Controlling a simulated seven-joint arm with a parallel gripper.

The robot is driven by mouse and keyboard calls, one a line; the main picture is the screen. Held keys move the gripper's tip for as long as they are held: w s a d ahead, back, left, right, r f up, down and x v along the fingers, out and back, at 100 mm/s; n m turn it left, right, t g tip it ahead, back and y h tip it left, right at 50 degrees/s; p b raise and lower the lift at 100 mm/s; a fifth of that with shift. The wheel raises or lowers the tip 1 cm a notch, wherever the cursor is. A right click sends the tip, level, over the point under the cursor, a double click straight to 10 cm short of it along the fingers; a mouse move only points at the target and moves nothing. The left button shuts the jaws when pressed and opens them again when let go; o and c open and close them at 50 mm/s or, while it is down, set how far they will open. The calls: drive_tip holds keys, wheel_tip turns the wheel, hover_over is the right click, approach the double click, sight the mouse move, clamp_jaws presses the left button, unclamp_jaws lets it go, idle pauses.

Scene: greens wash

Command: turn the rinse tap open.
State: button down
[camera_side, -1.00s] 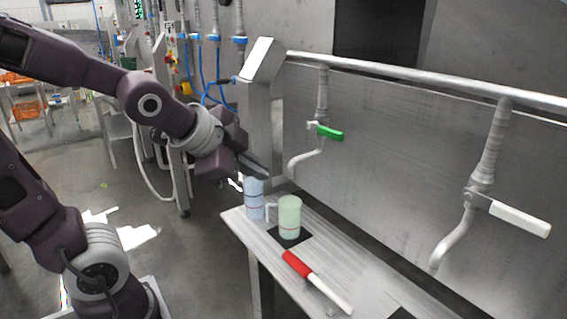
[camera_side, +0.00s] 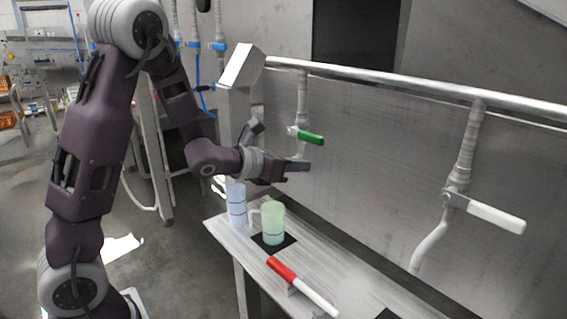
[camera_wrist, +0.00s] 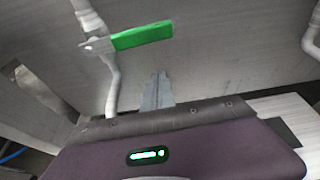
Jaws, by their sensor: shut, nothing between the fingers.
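Two taps hang from a pipe along the wall; which one is the rinse tap is not marked. The nearer to me has a green lever (camera_side: 308,136), sticking out sideways to the right across its pipe. The other has a white lever (camera_side: 496,216), also pointing sideways, at the far right. My gripper (camera_side: 301,167) is shut and empty, just below the green lever and in front of that tap's spout, apart from the lever in the side view. In the wrist view the closed fingers (camera_wrist: 158,85) point up, below the green lever (camera_wrist: 140,36).
A pale green mug (camera_side: 272,224) stands on a dark mat on the bench (camera_side: 228,236), with a pale blue cup (camera_side: 236,206) beside it. A red-and-white tool (camera_side: 300,285) lies nearer the front. The wall pipe (camera_side: 400,84) runs above.

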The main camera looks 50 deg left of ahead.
sight(312, 139)
drive_tip(key=r, duration=0.1)
drive_tip(key=w+r, duration=0.1)
drive_tip(key=r, duration=0.1)
drive_tip(key=shift+w+a+r, duration=0.15)
drive_tip(key=shift+w+r, duration=0.05)
drive_tip(key=shift+w, duration=0.2)
drive_tip(key=shift+r, duration=0.1)
drive_tip(key=shift+r+n+h, duration=0.8)
drive_tip(key=shift+r+n, duration=0.4)
drive_tip(key=shift+r, duration=0.05)
drive_tip(key=a+r+n+t+h, duration=0.2)
drive_tip(key=a+r+n+h, duration=0.2)
drive_tip(key=a+r+n, duration=0.3)
drive_tip(key=shift+n, duration=1.7)
drive_tip(key=shift+r, duration=0.1)
